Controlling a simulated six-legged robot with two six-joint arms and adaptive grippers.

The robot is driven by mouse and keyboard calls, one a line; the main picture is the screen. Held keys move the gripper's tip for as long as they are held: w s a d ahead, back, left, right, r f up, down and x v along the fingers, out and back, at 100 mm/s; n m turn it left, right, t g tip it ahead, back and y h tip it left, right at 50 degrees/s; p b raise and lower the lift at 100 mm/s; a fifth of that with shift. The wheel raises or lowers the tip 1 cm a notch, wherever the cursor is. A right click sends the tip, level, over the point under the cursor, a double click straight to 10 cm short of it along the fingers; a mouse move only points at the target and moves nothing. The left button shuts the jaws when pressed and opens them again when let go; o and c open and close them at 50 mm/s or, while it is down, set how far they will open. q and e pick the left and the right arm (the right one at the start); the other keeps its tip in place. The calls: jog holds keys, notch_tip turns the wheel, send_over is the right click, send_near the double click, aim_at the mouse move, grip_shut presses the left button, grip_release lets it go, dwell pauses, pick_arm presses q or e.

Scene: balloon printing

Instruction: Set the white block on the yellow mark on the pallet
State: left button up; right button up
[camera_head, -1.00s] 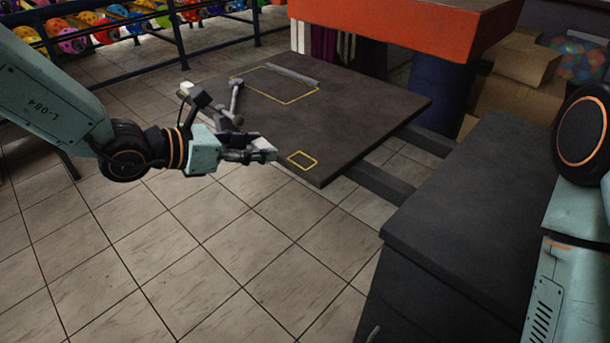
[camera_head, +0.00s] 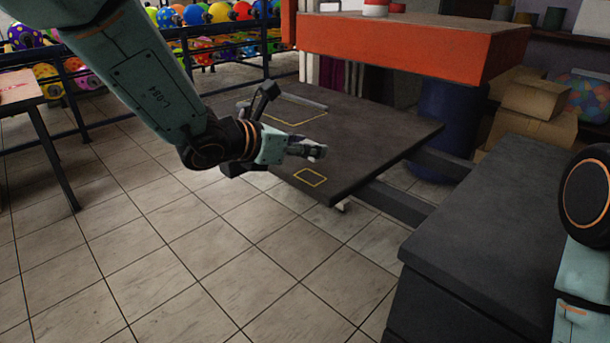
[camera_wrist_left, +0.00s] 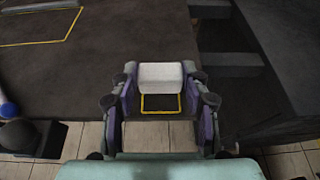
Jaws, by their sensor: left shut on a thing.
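The dark pallet (camera_head: 385,125) has a small yellow square mark (camera_head: 311,177) near its front corner. My left gripper (camera_head: 316,152) is just above this mark in the head view. In the left wrist view my left gripper (camera_wrist_left: 160,88) is shut on the white block (camera_wrist_left: 160,74), which sits between the fingertips. The yellow mark (camera_wrist_left: 160,111) shows between the fingers, with its far edge hidden by the block. The block appears held above the pallet; the exact gap cannot be told. My right gripper is out of view.
A larger yellow outline (camera_head: 297,123) lies farther back on the pallet, with a grey bar behind it. An orange machine part (camera_head: 400,48) overhangs the back. A dark cabinet (camera_head: 480,220) stands at the right. Tiled floor (camera_head: 190,265) is clear in front.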

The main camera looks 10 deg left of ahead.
aim_at(304, 180)
pick_arm(q)
notch_tip(304, 180, down, 4)
jog(key=shift+s+f+b, duration=0.1)
jog(key=shift+f+b, duration=0.05)
jog(key=shift+b, duration=0.6)
jog(key=shift+f, duration=0.15)
jog(key=o, duration=1)
jog(key=shift+f, duration=0.1)
jog(key=shift+o, duration=0.2)
